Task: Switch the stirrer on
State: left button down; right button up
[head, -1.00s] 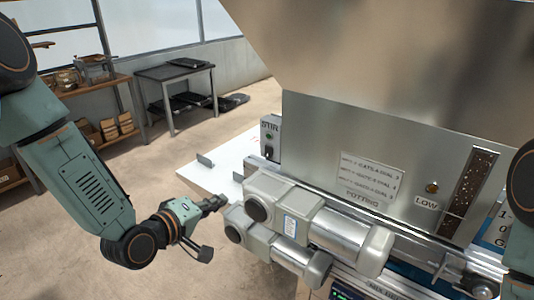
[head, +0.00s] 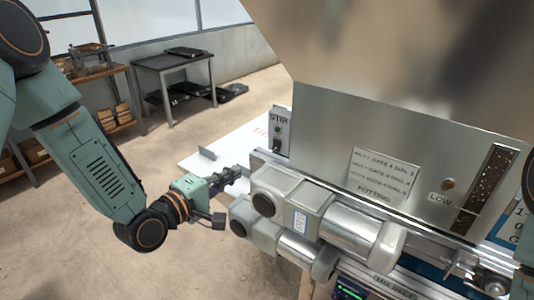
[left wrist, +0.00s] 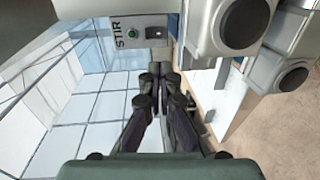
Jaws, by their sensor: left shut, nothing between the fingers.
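The stirrer's control box (head: 279,131), labelled STIR, is on the left side of the steel hopper machine. It has a green round lamp or button (head: 277,129) with a dark switch (head: 277,146) below it. In the left wrist view the STIR panel (left wrist: 143,22) is at the top, with its green part (left wrist: 132,33) and a metal switch (left wrist: 154,33) beyond my fingertips. My left gripper (head: 236,173) is shut and empty, left of and below the box, apart from it. The switch's exact position is too small to tell. My right gripper is out of view.
Grey motor housings (head: 288,191) with cylinders stick out just right of my left gripper. A white surface (head: 235,146) with a small upright bracket lies behind it. A dark table (head: 172,62) and shelves stand far back. Open floor is at lower left.

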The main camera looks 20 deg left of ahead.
aim_at(276, 151)
pick_arm(q)
jog(key=x, duration=1.3)
jog(key=shift+d+p, duration=0.15)
jog(key=shift+p, duration=0.25)
jog(key=shift+w+d, duration=0.1)
jog(key=shift+w, duration=0.45)
jog(key=shift+d, duration=0.1)
jog(key=shift+w+f, duration=0.1)
jog(key=shift+w+f, duration=0.15)
